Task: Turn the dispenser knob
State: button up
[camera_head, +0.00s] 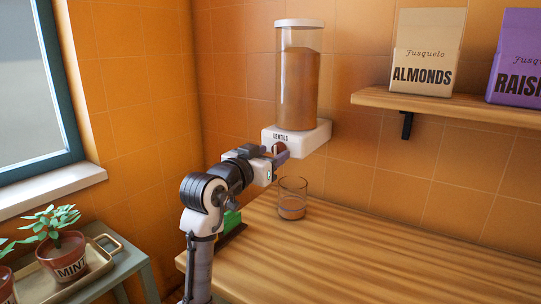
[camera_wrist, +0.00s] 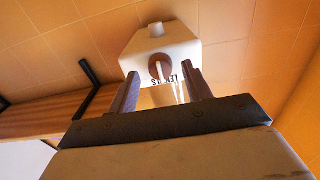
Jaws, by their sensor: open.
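The lentil dispenser (camera_head: 298,90) is a clear cylinder of brown contents with a white lid, set on a white base labelled LENTILS (camera_head: 312,137) against the tiled wall. Its round brown knob (camera_wrist: 160,68) is on the front of the base. My gripper (camera_head: 280,152) is at the front of the base. In the wrist view, my gripper (camera_wrist: 162,82) is open, with one finger on each side of the knob. I cannot tell whether either finger touches it. In the head view the gripper partly hides the knob.
A clear glass (camera_head: 292,198) stands on the wooden counter (camera_head: 400,262) below the dispenser. A wooden shelf (camera_head: 450,106) at right holds almond (camera_head: 428,55) and raisin (camera_head: 517,60) packages. A potted mint plant (camera_head: 66,255) sits on a tray at left. The counter's right side is clear.

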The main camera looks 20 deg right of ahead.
jog(key=b+v, duration=0.2)
jog(key=v, duration=1.1)
jog(key=shift+a+b, duration=0.15)
jog(key=shift+b, duration=0.15)
jog(key=shift+o, duration=0.2)
jog(key=shift+s, duration=0.1)
dwell(1.1)
